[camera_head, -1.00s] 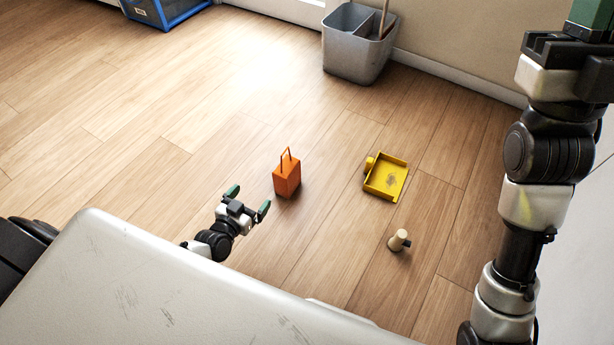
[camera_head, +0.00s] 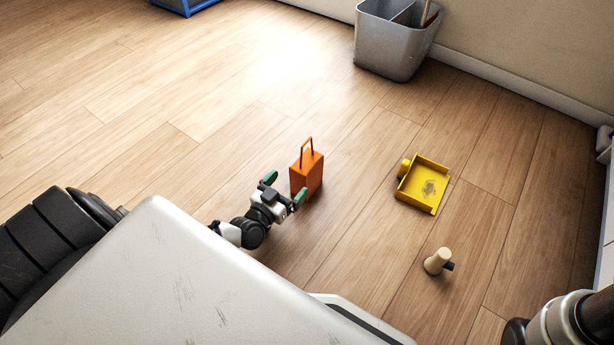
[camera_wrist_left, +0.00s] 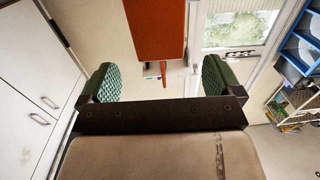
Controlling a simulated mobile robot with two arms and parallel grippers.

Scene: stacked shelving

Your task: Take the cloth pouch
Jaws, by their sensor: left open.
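An orange boxy bag (camera_head: 307,176) with a thin looped handle stands upright on the floor. It is the only pouch-like thing in view, though I cannot tell that it is cloth. My left gripper (camera_head: 285,187) is open and empty, close to the bag's near left side, its green-padded fingers pointing toward it. In the left wrist view the bag (camera_wrist_left: 156,28) shows at the top, ahead of and between the spread fingers (camera_wrist_left: 160,82). Whether a finger touches it, I cannot tell. My right gripper is not in view.
A yellow open tray (camera_head: 424,186) lies to the right of the bag. A small beige cylinder with a dark stub (camera_head: 437,261) is nearer me. A grey divided bin (camera_head: 390,45) stands by the wall. The floor left of the bag is clear.

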